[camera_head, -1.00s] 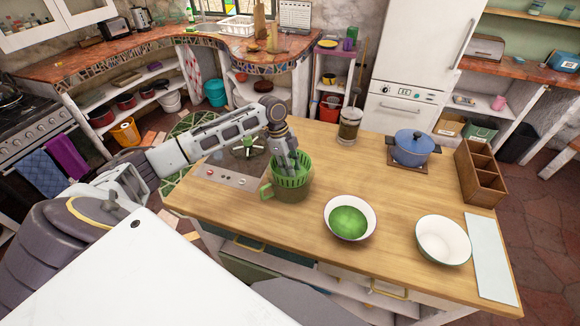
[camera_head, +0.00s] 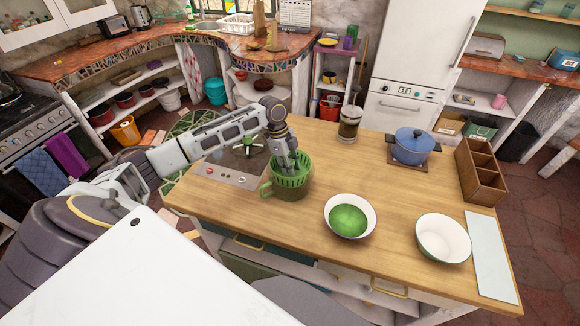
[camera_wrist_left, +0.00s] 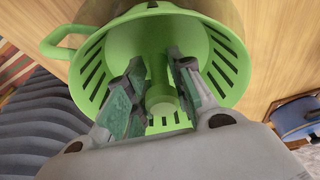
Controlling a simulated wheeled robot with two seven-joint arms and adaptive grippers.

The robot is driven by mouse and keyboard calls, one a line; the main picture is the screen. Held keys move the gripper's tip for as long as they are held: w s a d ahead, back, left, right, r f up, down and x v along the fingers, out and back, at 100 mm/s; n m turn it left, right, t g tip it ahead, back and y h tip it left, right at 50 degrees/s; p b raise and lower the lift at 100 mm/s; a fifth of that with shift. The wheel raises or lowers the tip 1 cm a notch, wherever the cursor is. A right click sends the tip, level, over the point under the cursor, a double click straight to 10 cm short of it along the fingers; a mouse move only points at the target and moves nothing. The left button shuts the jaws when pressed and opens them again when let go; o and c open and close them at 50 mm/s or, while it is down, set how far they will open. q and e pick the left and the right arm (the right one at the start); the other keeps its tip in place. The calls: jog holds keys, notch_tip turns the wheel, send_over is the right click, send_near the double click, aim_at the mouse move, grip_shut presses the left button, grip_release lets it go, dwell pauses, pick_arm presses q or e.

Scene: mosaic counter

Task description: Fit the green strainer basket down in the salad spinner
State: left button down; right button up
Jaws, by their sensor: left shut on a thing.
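The bright green strainer basket (camera_head: 292,172), with slots in its wall, sits within the mouth of the olive-green salad spinner (camera_head: 291,192) on the wooden counter. The basket's slotted upper part shows above the spinner's body; how deep its bottom is stays hidden. My left gripper (camera_head: 288,165) reaches down into the basket from above. In the left wrist view, its fingers (camera_wrist_left: 160,95) are shut on the post in the middle of the basket (camera_wrist_left: 225,50). A green handle (camera_wrist_left: 62,38) stands out at the left there. My right gripper is not in view.
A white bowl with a green inside (camera_head: 368,215) and an empty white bowl (camera_head: 443,239) stand to the right. A hob panel (camera_head: 228,174) lies left.

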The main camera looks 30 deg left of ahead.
pick_arm(q)
jog(key=shift+f+b, duration=0.8)
jog(key=shift+f, duration=2.35)
dwell(3.8)
jog(key=c, duration=1.2)
grip_release()
jog(key=shift+o, duration=0.2)
jog(key=shift+r, duration=0.1)
